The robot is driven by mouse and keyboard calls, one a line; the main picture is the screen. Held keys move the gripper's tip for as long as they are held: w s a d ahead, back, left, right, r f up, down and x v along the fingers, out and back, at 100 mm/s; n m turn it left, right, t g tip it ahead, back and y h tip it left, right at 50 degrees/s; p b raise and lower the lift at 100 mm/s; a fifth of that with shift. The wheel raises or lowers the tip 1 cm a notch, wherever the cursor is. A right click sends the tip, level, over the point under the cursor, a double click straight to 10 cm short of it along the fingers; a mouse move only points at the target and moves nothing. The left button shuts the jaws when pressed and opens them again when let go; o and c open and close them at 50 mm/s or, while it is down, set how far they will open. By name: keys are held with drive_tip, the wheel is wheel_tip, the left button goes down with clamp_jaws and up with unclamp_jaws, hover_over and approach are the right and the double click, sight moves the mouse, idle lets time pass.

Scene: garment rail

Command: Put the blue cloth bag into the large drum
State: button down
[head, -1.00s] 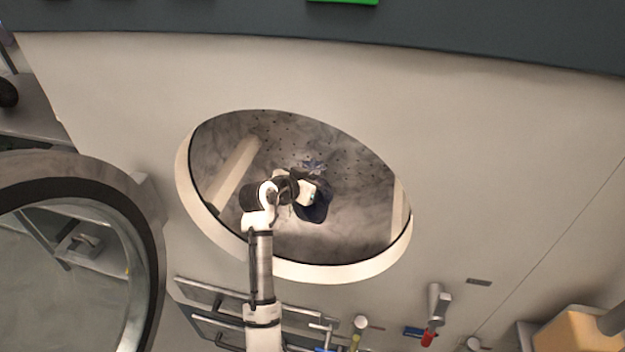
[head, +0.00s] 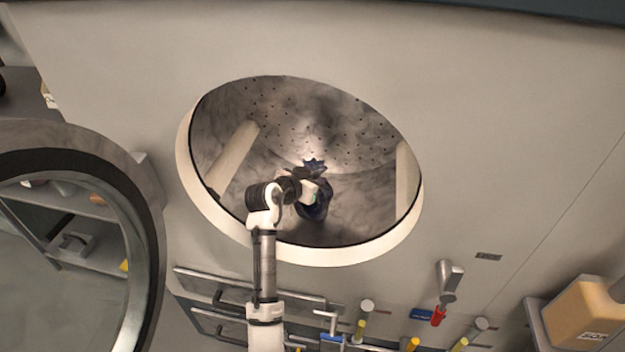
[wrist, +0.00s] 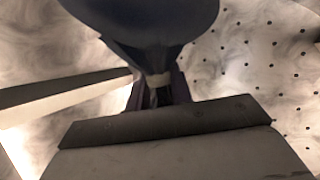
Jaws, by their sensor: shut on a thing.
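The large drum (head: 285,110) is a grey perforated metal cavity behind a round opening in a pale panel. My arm reaches through the opening, and my gripper (head: 316,188) is inside the drum, shut on the blue cloth bag (head: 314,212). The bag hangs below the gripper, with its ruffled top showing above. In the wrist view the dark blue bag (wrist: 150,18) fills the top middle, with its gathered, tied neck running down to the gripper (wrist: 160,105). The fingertips are largely hidden. I cannot tell whether the bag touches the drum wall.
The round door (head: 150,230) stands open at the left. The pale rim (head: 375,252) of the opening surrounds my arm. Pale ribs (head: 232,158) line the drum.

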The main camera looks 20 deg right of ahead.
drive_tip(key=c, duration=1.2)
unclamp_jaws()
drive_tip(key=shift+o, duration=0.2)
drive_tip(key=b+v, duration=0.3)
drive_tip(key=v, duration=1.1)
